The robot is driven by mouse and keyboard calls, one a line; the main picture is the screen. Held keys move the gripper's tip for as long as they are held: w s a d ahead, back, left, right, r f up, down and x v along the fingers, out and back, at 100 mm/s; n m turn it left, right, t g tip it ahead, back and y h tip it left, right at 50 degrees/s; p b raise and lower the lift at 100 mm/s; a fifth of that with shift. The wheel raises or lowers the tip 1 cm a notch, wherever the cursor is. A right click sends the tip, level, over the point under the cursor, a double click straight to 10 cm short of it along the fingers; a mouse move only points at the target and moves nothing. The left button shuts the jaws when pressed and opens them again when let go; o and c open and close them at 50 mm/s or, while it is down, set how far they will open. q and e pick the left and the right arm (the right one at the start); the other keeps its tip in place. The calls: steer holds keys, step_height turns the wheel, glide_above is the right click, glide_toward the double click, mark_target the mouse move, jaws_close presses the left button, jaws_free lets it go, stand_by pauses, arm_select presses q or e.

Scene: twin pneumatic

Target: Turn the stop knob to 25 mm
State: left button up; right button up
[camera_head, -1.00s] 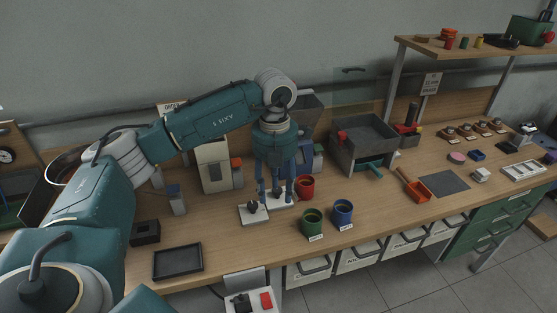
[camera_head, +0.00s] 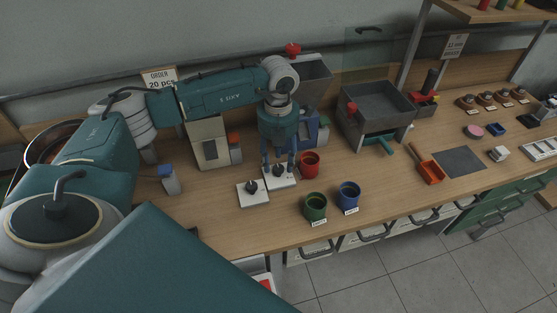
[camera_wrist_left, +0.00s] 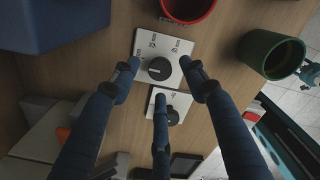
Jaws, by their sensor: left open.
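The stop knob (camera_wrist_left: 159,68) is a dark round knob on a white plate (camera_wrist_left: 140,82) with mm marks, seen in the left wrist view. Its exact pointer setting is too small to read. In the head view the plate (camera_head: 291,181) lies under my left gripper (camera_head: 279,167), which points down from above. My left gripper (camera_wrist_left: 158,78) is open, its fingers spread around the knob with gaps showing. A second dark knob (camera_wrist_left: 173,116) on another white plate sits beside it, partly behind one finger; it also shows in the head view (camera_head: 252,188).
A red cup (camera_head: 309,166) stands close right of the knob plate. A green cup (camera_head: 315,208) and a blue cup (camera_head: 348,196) stand nearer the bench's front edge. A grey hopper box (camera_head: 378,108) and an orange scoop (camera_head: 430,172) are farther right. Bare wood lies left of the plates.

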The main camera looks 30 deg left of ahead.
arm_select(q)
steer(key=shift+f, duration=1)
steer(key=c, duration=0.4)
jaws_close()
arm_select(e)
steer(key=shift+w+a+r, duration=0.15)
steer(key=shift+a+r, duration=0.1)
steer(key=shift+a, duration=0.1)
steer(key=shift+f, duration=0.1)
